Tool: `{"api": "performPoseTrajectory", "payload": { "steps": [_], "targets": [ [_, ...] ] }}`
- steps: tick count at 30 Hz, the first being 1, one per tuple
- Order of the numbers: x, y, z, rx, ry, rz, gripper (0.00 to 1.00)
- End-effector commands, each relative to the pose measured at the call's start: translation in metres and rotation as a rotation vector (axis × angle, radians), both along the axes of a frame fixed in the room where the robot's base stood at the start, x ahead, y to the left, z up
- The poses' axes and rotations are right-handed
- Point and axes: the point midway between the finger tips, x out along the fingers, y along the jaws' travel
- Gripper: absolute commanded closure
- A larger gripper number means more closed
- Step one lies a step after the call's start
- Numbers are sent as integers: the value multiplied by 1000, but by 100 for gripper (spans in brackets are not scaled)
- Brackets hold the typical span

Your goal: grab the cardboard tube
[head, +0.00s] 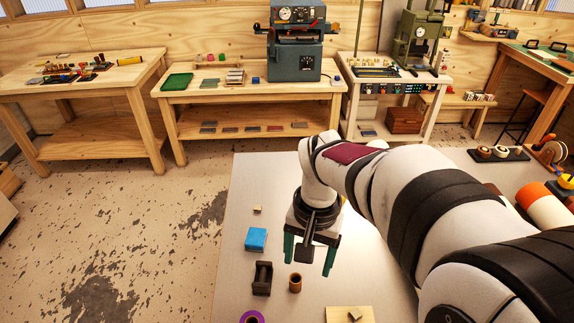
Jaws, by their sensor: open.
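A small brown tube (295,284), which looks like the cardboard tube, stands upright on the pale table (232,270), its round open top showing. My gripper (308,268) points down with its two teal fingers spread apart and nothing visible between them.
A dark holder (262,279) stands close left of the tube. A blue block (256,239) and small beige cube (257,210) lie behind it. A purple-rimmed roll (251,317) and wooden board (338,317) are in front. My arm hides the table's right part.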

Motion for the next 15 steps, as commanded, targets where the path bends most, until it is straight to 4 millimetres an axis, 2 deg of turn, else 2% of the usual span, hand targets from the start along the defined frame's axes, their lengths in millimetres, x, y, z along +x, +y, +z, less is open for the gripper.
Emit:
{"api": "performPoseTrajectory", "payload": {
  "steps": [1, 3, 5, 7, 11, 15],
  "targets": [
    [26, 6, -15, -14, 3, 15, 26],
    [53, 14, -30, -29, -4, 28, 26],
    [67, 18, -39, -38, -9, 35, 26],
    [74, 20, -44, -41, -12, 38, 26],
    [74, 20, -52, -42, -12, 39, 26],
    [72, 19, -91, -43, -6, 39, 26]
  ]
}}
